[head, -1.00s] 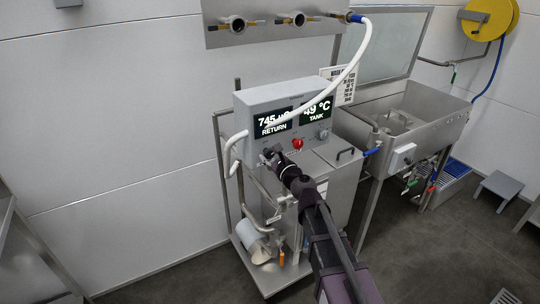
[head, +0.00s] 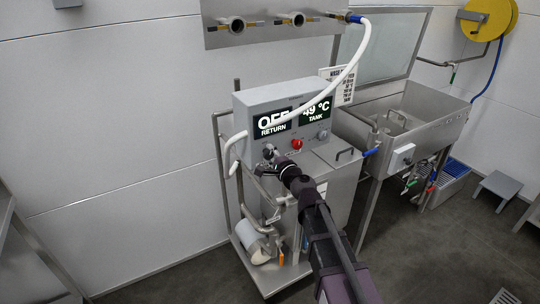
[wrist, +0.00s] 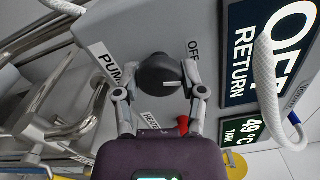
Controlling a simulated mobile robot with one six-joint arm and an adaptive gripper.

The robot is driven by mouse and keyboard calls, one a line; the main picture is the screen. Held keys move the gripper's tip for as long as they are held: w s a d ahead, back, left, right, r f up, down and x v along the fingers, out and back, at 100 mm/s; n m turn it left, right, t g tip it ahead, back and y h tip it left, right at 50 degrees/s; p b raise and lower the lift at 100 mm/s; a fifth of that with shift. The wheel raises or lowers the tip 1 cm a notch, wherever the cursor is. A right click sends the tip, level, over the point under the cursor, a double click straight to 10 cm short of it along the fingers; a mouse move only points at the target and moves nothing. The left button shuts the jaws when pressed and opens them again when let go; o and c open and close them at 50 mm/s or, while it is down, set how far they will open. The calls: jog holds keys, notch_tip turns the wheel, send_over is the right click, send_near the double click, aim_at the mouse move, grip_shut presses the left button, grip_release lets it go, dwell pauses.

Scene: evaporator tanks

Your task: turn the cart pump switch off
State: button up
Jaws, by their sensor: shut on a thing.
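The pump switch is a dark round knob (wrist: 158,72) with a white pointer mark, on the grey front of the cart's control box (head: 262,101). In the wrist view a PUMP label (wrist: 105,64) is left of it and an OFF label (wrist: 193,50) right of it. The white mark lies on the knob's right side, the side of the OFF label. My gripper (wrist: 162,88) is shut on the knob, one finger on each side. In the head view my gripper (head: 274,159) reaches the box's lower left and partly hides the knob. The return display (head: 273,122) reads OFF.
A red knob (head: 296,144) sits close to the right of my gripper. The tank display (head: 315,112) reads 49 °C. A white hose (head: 362,50) arches across the box front. A steel sink (head: 420,108) stands to the right.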

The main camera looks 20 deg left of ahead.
jog(key=shift+n, duration=1.4)
jog(key=o, duration=1.1)
jog(key=shift+a, duration=0.1)
jog(key=shift+o, duration=0.2)
jog(key=shift+s+d, duration=0.1)
jog(key=shift+d, duration=0.1)
jog(key=v, duration=1.1)
jog(key=shift+s+d, duration=0.25)
jog(key=shift+n, duration=0.3)
